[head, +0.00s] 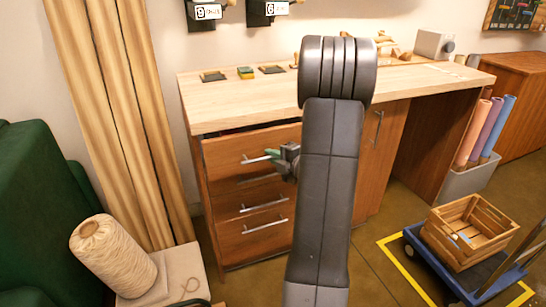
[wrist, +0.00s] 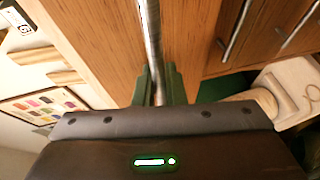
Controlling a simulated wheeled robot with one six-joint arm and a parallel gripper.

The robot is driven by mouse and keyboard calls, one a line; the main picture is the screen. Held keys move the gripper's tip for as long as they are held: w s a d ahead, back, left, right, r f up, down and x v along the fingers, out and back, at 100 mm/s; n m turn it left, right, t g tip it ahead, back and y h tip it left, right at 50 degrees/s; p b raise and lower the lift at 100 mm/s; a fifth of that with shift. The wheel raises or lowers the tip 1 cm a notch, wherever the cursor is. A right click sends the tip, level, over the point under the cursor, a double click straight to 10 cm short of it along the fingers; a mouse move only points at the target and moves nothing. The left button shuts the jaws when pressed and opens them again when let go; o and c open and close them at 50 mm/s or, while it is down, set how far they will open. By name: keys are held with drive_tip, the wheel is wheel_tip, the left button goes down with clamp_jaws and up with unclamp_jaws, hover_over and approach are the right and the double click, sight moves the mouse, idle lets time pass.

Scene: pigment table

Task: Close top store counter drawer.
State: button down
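The wooden store counter (head: 240,98) stands against the wall with a column of drawers on its left side. Its top drawer (head: 225,150) is pulled out somewhat, with a dark gap above its front; the drawers below look closed. The drawer's metal handle (head: 252,160) is a horizontal bar. My gripper (head: 274,154) is at the right end of this handle, partly hidden by my arm. In the wrist view, the green fingers (wrist: 159,84) lie close on both sides of the handle bar (wrist: 150,30) and appear shut on it.
A yarn spool (head: 105,255) and a green chair (head: 38,215) stand at the left, near leaning planks (head: 115,110). A blue cart (head: 440,262) with a wooden crate (head: 468,235) is at the right. Floor in front of the right cabinet looks clear.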

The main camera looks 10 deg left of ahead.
drive_tip(key=w+a, duration=0.1)
drive_tip(key=w, duration=0.1)
drive_tip(key=w+a+b, duration=0.1)
drive_tip(key=w+a, duration=0.1)
drive_tip(key=w, duration=0.1)
drive_tip(key=w+a, duration=0.1)
drive_tip(key=w, duration=0.1)
drive_tip(key=shift+w+a+b, duration=0.15)
drive_tip(key=shift+a+b, duration=0.25)
drive_tip(key=shift+r, duration=0.15)
drive_tip(key=c, duration=1.5)
unclamp_jaws()
drive_tip(key=p+v, duration=0.1)
drive_tip(key=v, duration=1.2)
drive_tip(key=shift+d+p, duration=0.3)
drive_tip(key=shift+d, duration=0.1)
drive_tip(key=shift+a, duration=0.1)
drive_tip(key=b+x, duration=0.1)
drive_tip(key=x, duration=1.2)
drive_tip(key=shift+a+b, duration=0.3)
drive_tip(key=shift+a, duration=0.1)
drive_tip(key=shift+s+d, duration=0.35)
